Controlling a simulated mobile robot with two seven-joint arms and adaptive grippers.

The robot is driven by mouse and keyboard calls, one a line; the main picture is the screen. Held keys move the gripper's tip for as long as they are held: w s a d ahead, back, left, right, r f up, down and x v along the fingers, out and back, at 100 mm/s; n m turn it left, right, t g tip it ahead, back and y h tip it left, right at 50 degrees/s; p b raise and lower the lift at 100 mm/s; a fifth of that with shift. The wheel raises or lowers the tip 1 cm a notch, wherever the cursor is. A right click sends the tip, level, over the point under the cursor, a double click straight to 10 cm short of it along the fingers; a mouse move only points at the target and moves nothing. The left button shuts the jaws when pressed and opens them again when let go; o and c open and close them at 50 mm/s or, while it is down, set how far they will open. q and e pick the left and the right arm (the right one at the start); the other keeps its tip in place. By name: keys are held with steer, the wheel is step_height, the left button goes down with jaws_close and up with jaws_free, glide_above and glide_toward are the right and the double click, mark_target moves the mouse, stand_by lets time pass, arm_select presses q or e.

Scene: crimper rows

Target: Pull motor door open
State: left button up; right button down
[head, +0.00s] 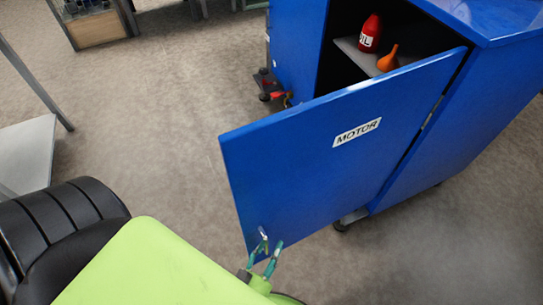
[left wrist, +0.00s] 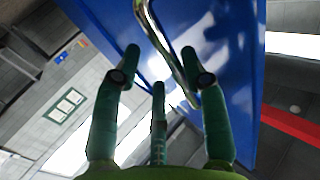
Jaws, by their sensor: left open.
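The blue motor door (head: 320,150) with a white MOTOR label stands partly open, hinged on its right side to a blue cabinet (head: 470,125). Its small metal handle (head: 263,236) is near the lower left corner. My left gripper (head: 266,248) is at the handle, with green fingers open. In the left wrist view, the curved metal handle (left wrist: 170,45) runs between the spread fingers of the left gripper (left wrist: 160,62), with the blue door (left wrist: 225,65) behind. Whether the fingers touch the handle cannot be told. My right gripper is not in view.
Inside the cabinet a red oil bottle (head: 369,33) and an orange funnel-like item (head: 388,58) stand on a grey shelf. A grey table (head: 28,152) is at the left. The carpet left of the door is clear.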

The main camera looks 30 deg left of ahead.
arm_select(q)
steer(key=s+d, duration=0.1)
steer(key=s, duration=1.1)
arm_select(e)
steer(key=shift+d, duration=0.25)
arm_select(q)
steer(key=shift+d, duration=0.1)
